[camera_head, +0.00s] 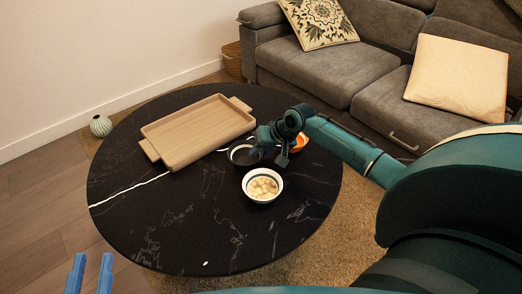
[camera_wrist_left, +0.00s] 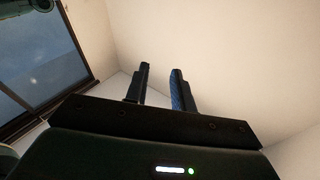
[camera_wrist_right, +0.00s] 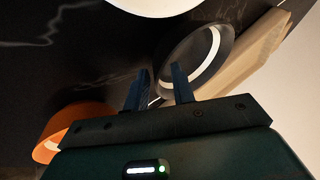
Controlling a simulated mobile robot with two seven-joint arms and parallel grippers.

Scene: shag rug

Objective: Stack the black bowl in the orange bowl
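The black bowl (camera_head: 238,156), with a pale interior, sits on the round table beside the tray, partly hidden by my right gripper. It also shows in the right wrist view (camera_wrist_right: 222,52). The orange bowl (camera_head: 301,142) is right of it, mostly behind my right arm; in the right wrist view (camera_wrist_right: 72,122) it is at lower left. My right gripper (camera_head: 267,150) is open at the black bowl's near rim; one finger overlaps the bowl and the other lies outside it. Contact is unclear. My left gripper (camera_head: 91,274) is open and empty, away from the table.
A white bowl (camera_head: 262,194) with pale pieces stands close in front of the black bowl. A wooden tray (camera_head: 198,132) lies behind and left. The front and left of the black table (camera_head: 160,225) are clear. A grey sofa (camera_head: 325,75) stands behind.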

